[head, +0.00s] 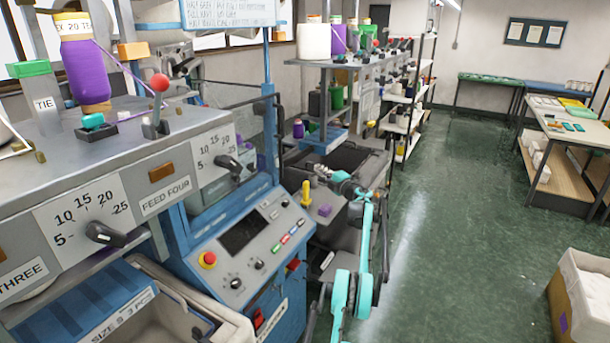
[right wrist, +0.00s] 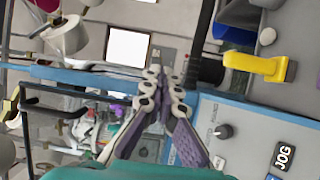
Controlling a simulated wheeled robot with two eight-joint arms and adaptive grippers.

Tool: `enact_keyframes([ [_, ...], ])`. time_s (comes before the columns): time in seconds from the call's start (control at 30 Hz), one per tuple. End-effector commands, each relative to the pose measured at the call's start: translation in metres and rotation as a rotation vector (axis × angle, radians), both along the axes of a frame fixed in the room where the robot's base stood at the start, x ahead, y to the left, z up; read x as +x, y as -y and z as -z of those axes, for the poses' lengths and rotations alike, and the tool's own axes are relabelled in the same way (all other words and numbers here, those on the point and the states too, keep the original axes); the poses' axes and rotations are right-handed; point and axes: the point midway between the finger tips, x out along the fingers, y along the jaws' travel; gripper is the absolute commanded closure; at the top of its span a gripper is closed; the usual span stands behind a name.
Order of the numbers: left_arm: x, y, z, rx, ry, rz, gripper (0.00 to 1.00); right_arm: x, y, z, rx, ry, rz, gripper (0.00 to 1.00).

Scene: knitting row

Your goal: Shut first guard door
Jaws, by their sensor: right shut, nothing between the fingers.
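A blue-framed guard (head: 268,115), which seems to be the first guard door, stands above the control panel in the head view. A black rail shows beside its upright. Its frame bar also crosses the left of the right wrist view (right wrist: 75,76). I cannot tell how far it stands open. My right gripper (head: 340,185) is to the right of the guard, near the panel's far end. In the right wrist view its fingers (right wrist: 164,85) are together and empty, their tips close to the blue bar; contact is unclear. My left gripper is not in view.
The green floor aisle (head: 450,220) is open; a carton (head: 583,300) stands at lower right.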

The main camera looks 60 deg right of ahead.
Motion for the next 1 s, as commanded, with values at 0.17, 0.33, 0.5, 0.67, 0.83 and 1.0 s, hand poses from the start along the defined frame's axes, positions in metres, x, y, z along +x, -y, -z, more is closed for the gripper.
enact_keyframes([
  [0.17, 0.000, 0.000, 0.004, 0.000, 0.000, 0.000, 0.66, 0.002, 0.004, -0.051, 0.111, 0.318, 0.068, 1.00],
  [0.33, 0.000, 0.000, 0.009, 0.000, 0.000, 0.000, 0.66, -0.019, 0.011, -0.088, 0.333, 0.733, 0.157, 1.00],
  [0.5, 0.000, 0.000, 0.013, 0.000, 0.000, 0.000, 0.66, -0.044, 0.010, -0.085, 0.633, 1.110, 0.222, 1.00],
  [0.67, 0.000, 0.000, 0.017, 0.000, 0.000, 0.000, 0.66, -0.054, -0.005, -0.053, 0.978, 1.421, 0.249, 1.00],
  [0.83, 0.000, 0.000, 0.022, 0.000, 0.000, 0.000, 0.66, -0.040, -0.042, -0.008, 1.404, 1.695, 0.225, 1.00],
  [1.0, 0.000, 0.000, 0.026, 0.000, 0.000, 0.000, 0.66, -0.009, -0.099, 0.023, 1.852, 1.891, 0.134, 1.00],
])
